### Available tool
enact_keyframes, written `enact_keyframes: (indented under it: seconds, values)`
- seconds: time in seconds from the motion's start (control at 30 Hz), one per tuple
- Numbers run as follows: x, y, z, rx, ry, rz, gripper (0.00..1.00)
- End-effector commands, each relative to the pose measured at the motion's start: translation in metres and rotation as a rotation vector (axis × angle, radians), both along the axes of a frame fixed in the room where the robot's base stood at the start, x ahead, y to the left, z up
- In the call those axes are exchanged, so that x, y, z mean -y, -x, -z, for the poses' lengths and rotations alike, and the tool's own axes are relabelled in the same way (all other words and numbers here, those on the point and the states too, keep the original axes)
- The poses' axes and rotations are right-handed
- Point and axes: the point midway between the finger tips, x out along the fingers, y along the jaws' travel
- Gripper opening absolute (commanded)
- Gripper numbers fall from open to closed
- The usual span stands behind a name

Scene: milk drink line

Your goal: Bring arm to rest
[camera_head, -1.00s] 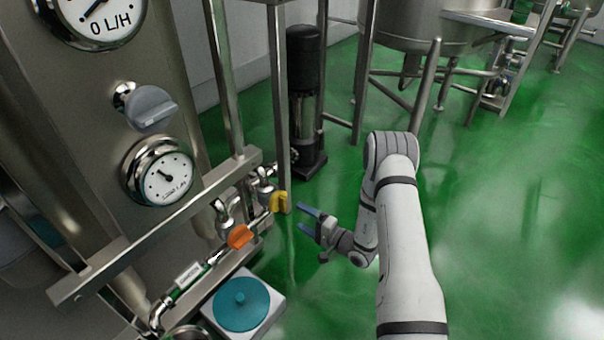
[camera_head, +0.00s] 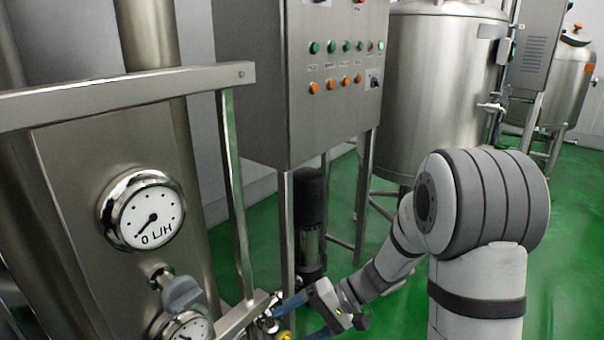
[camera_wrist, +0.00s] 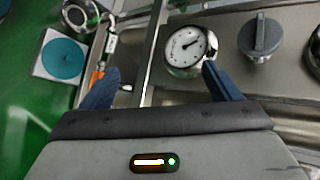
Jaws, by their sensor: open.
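My gripper (camera_head: 308,318) is at the lower middle of the head view, beside the steel machine on the left. In the wrist view its two blue fingers (camera_wrist: 160,88) stand wide apart with nothing between them. A round dial gauge (camera_wrist: 190,46) lies just beyond the right finger in the wrist view. A grey knob (camera_wrist: 261,38) is to the right of that gauge. An orange valve handle (camera_wrist: 98,77) shows close to the left finger. My arm is bent, with its elbow raised at the right of the head view.
A control cabinet (camera_head: 322,70) with green and orange buttons stands behind my gripper. A steel tank (camera_head: 440,90) is behind my arm. A flow gauge (camera_head: 143,210) is on the machine. A teal disc (camera_wrist: 63,58) on a white base sits near the green floor.

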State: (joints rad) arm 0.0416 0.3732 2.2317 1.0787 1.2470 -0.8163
Motion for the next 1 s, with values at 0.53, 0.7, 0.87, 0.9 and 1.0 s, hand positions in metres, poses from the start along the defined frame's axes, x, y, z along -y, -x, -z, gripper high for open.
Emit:
enact_keyframes:
  seconds: [0.53,0.7,0.87,0.9,1.0]
  values:
    - [0.11,0.103,-0.214,0.245,0.772,-0.005,0.84]
    - [0.14,0.116,-0.258,0.356,0.936,0.07,0.84]
    - [0.154,0.12,-0.276,0.415,1.009,0.114,0.84]
    - [0.156,0.121,-0.277,0.421,1.017,0.118,0.84]
    - [0.157,0.121,-0.277,0.426,1.024,0.123,0.84]
